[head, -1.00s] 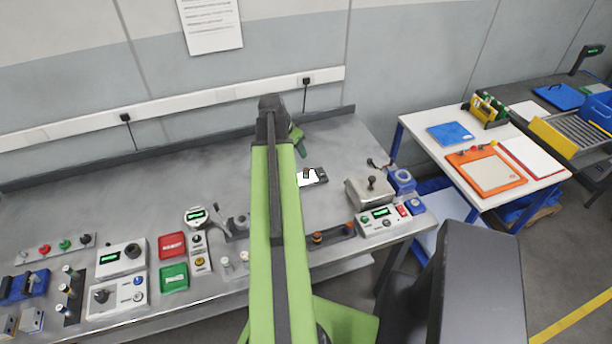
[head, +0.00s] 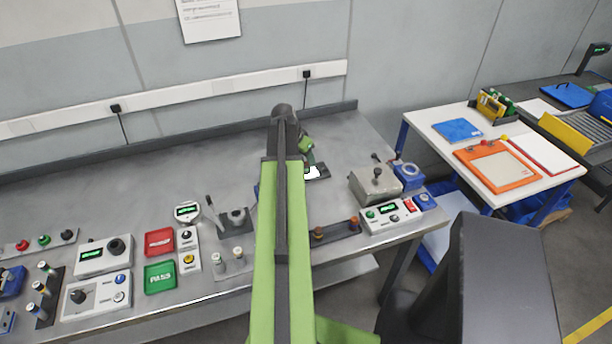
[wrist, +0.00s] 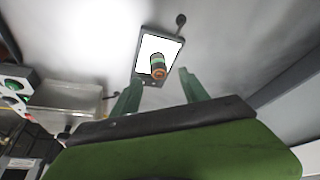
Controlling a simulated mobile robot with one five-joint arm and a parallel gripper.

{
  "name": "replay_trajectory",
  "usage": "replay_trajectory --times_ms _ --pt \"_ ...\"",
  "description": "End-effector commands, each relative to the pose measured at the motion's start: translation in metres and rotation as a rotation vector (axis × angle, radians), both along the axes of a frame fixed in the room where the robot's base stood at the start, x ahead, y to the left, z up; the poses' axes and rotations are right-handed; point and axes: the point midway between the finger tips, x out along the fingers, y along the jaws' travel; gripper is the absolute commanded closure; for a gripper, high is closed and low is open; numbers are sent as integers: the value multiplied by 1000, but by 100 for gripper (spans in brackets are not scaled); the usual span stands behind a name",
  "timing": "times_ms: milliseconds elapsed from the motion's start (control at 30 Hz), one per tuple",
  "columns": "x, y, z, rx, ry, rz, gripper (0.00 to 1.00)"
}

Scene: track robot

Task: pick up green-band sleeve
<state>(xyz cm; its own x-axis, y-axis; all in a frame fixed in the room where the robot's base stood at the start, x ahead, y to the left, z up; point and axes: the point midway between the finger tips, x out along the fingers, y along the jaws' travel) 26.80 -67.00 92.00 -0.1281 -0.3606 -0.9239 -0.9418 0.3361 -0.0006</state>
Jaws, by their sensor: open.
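A small sleeve with a green band and a copper-brown end (wrist: 158,68) stands on a white-topped plate in the wrist view. The plate (wrist: 171,46) has a dark frame; it also shows in the head view (head: 315,173). My gripper (wrist: 161,76) is open, with one green finger on each side of the sleeve's line in the wrist view. I cannot tell how far the fingertips are from it. In the head view my gripper (head: 308,158) is at the plate's back left, and the sleeve cannot be made out there.
A grey box with a knob (head: 375,184) and a blue device (head: 408,175) stand right of the plate. A dark rack with brown-topped pieces (head: 335,230) lies in front. A lever device (head: 236,220) stands left. The bench's back left is clear.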

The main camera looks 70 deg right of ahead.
Motion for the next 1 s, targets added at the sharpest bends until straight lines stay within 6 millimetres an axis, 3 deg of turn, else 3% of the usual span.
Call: replay_trajectory --times_ms 300,567,1000 --pt "-6 -12 -49 0 0 0 48" --pt "-7 -14 -47 0 1 0 48" --pt "-8 -14 -47 0 1 -1 100"
